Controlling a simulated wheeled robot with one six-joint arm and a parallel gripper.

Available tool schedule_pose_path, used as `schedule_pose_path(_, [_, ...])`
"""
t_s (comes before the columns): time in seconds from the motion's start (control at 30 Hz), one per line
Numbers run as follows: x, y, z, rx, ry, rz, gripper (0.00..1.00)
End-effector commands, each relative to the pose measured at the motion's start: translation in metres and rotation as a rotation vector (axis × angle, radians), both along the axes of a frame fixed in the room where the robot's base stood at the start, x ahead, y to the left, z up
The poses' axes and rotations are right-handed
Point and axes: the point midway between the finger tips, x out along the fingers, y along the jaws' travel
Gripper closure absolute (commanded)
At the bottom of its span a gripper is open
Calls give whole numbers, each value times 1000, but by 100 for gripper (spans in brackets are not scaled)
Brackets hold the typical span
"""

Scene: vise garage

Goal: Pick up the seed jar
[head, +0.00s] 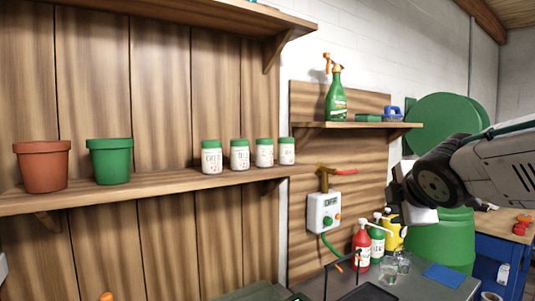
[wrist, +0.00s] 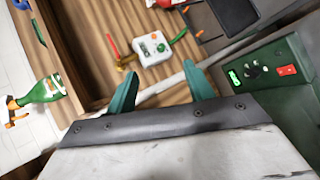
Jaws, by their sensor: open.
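Several white jars with green lids stand in a row on the wooden wall shelf in the head view. The leftmost jar (head: 212,157) and the rightmost jar (head: 287,151) mark the row's ends. Their labels are too small to read surely, so I cannot tell which is the seed jar. My gripper (head: 412,208) is at the right of the head view, well to the right of the jars and apart from them. In the wrist view my gripper (wrist: 160,86) has its two green fingers spread with nothing between them. No jar shows in the wrist view.
A terracotta pot (head: 42,167) and a green pot (head: 110,162) stand left of the jars. A green spray bottle (head: 336,97) stands on a smaller shelf. A control box (head: 324,211) with a tap hangs below. Bottles and glasses (head: 396,262) crowd the bench near my gripper.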

Motion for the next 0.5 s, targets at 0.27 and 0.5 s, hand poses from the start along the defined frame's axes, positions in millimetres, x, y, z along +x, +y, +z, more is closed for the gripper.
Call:
schedule_pose_path(0.27, [116,145,92,-928,-590,835,48])
schedule_pose_path(0.5, [119,214,103,-1299,-928,1108,48])
